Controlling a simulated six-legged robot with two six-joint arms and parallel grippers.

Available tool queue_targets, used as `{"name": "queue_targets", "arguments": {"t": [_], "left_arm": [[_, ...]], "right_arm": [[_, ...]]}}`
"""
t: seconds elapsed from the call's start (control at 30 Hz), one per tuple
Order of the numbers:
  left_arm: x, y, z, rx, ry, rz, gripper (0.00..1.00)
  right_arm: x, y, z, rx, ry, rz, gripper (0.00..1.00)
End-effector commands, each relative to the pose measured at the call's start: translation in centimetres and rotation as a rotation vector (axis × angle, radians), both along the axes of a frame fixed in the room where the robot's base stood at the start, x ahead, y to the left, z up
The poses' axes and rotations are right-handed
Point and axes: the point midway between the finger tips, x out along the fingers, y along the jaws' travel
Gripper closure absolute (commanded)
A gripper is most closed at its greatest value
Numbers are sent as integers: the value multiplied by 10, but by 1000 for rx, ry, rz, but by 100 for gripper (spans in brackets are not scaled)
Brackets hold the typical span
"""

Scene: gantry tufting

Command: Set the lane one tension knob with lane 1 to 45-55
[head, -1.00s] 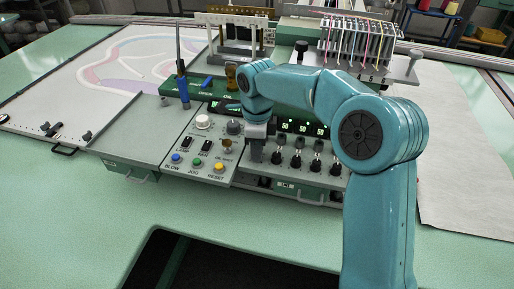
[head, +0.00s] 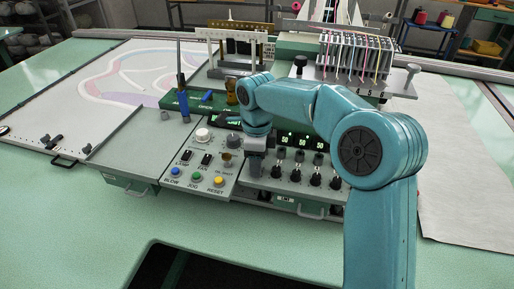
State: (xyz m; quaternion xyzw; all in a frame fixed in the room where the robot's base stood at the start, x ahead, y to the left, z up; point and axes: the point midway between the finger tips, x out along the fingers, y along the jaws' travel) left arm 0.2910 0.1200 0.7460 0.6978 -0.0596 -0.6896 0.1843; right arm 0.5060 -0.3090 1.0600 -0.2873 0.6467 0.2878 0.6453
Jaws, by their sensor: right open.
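A grey control panel (head: 228,190) holds a row of black tension knobs (head: 296,175) on its right half. Small green-lit displays (head: 301,143) sit above them, and those that I can read show about 50. My right gripper (head: 254,172) points down at the left end of the knob row, next to the leftmost knob that I see. It is open. Its arm hides the panel behind it, so I cannot see a lane one knob or its reading there. Whether the fingers touch or surround a knob I cannot tell. My left gripper is out of view.
A threaded needle head (head: 355,60) rises behind the knobs. The green table (head: 90,225) is clear in front.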

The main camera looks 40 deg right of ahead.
Motion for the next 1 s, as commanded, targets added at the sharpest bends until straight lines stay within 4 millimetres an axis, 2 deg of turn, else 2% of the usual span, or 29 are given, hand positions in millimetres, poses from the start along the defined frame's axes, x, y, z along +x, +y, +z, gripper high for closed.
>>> {"name": "queue_targets", "arguments": {"t": [0.17, 0.4, 0.6, 0.8, 1.0], "left_arm": [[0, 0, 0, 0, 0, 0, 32], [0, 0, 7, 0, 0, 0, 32], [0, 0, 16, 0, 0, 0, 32], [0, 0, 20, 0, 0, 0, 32], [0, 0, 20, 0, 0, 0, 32]], "right_arm": [[1, 0, 32, 0, -8, 0, 51], [1, 0, 99, 0, -6, 0, 51], [1, 0, 141, 1, -3, -1, 51], [0, 0, 158, 1, -1, 1, 51], [0, 0, 159, 0, 0, 1, 51]]}}
